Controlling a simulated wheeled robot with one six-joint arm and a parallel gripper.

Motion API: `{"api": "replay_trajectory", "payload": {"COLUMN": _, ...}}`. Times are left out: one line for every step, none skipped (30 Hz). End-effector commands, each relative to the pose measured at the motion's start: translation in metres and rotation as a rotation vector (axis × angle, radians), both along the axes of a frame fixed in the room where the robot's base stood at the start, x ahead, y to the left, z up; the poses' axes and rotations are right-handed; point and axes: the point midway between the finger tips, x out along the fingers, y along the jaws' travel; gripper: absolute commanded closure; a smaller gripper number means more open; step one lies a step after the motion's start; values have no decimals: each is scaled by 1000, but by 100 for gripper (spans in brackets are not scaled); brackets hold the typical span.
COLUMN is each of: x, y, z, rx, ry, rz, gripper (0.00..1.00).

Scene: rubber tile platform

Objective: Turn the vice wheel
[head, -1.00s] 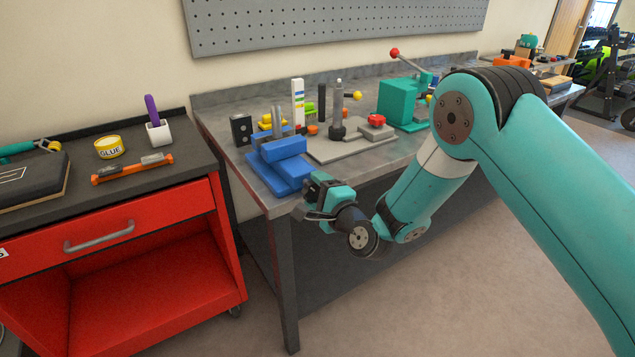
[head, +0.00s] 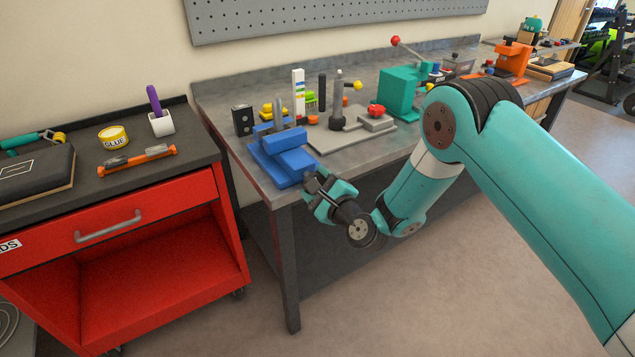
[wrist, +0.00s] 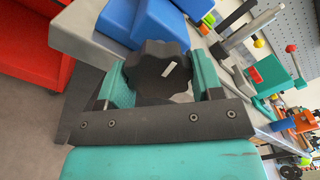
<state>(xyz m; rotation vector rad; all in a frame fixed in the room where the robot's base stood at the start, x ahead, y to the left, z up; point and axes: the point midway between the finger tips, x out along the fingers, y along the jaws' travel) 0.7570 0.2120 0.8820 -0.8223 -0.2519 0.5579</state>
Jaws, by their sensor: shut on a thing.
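The blue vice (head: 281,151) sits at the near left corner of the grey workbench, and part of its body shows in the wrist view (wrist: 150,20). Its wheel is a dark lobed knob (wrist: 157,72) with a small white mark on its face. My gripper (head: 316,184) is at the front of the vice, off the bench edge. In the wrist view my gripper (wrist: 160,80) has one teal finger on each side of the wheel and is shut on it. In the head view the wheel is mostly hidden by the fingers.
A grey base plate with a red knob (head: 376,110) and a teal press (head: 400,94) stand to the right on the bench. A red cabinet (head: 120,240) with a glue tub and tools on top stands at left. The floor before the bench is clear.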

Motion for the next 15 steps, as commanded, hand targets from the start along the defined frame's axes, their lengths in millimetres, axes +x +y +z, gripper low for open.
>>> {"api": "replay_trajectory", "payload": {"x": 0, "y": -1, "z": -1, "rx": -1, "ry": 1, "rz": -3, "gripper": 64}}
{"api": "replay_trajectory", "payload": {"x": 0, "y": -1, "z": -1, "rx": -1, "ry": 1, "rz": -3, "gripper": 64}}
{"api": "replay_trajectory", "payload": {"x": 0, "y": -1, "z": -1, "rx": -1, "ry": 1, "rz": -3, "gripper": 64}}
{"api": "replay_trajectory", "payload": {"x": 0, "y": -1, "z": -1, "rx": -1, "ry": 1, "rz": -3, "gripper": 64}}
{"api": "replay_trajectory", "payload": {"x": 0, "y": -1, "z": -1, "rx": -1, "ry": 1, "rz": -3, "gripper": 64}}
{"api": "replay_trajectory", "payload": {"x": 0, "y": -1, "z": -1, "rx": -2, "ry": 0, "rz": -3, "gripper": 64}}
{"api": "replay_trajectory", "payload": {"x": 0, "y": -1, "z": -1, "rx": -2, "ry": 0, "rz": -3, "gripper": 64}}
{"api": "replay_trajectory", "payload": {"x": 0, "y": -1, "z": -1, "rx": -2, "ry": 0, "rz": -3, "gripper": 64}}
{"api": "replay_trajectory", "payload": {"x": 0, "y": -1, "z": -1, "rx": -2, "ry": 0, "rz": -3, "gripper": 35}}
{"api": "replay_trajectory", "payload": {"x": 0, "y": -1, "z": -1, "rx": -2, "ry": 0, "rz": -3, "gripper": 28}}
{"api": "replay_trajectory", "payload": {"x": 0, "y": -1, "z": -1, "rx": -2, "ry": 0, "rz": -3, "gripper": 21}}
{"api": "replay_trajectory", "payload": {"x": 0, "y": -1, "z": -1, "rx": -2, "ry": 1, "rz": -2, "gripper": 14}}
{"api": "replay_trajectory", "payload": {"x": 0, "y": -1, "z": -1, "rx": -2, "ry": 1, "rz": -2, "gripper": 14}}
{"api": "replay_trajectory", "payload": {"x": 0, "y": -1, "z": -1, "rx": -2, "ry": 1, "rz": -2, "gripper": 14}}
{"api": "replay_trajectory", "payload": {"x": 0, "y": 0, "z": -1, "rx": -1, "ry": 0, "rz": -1, "gripper": 14}}
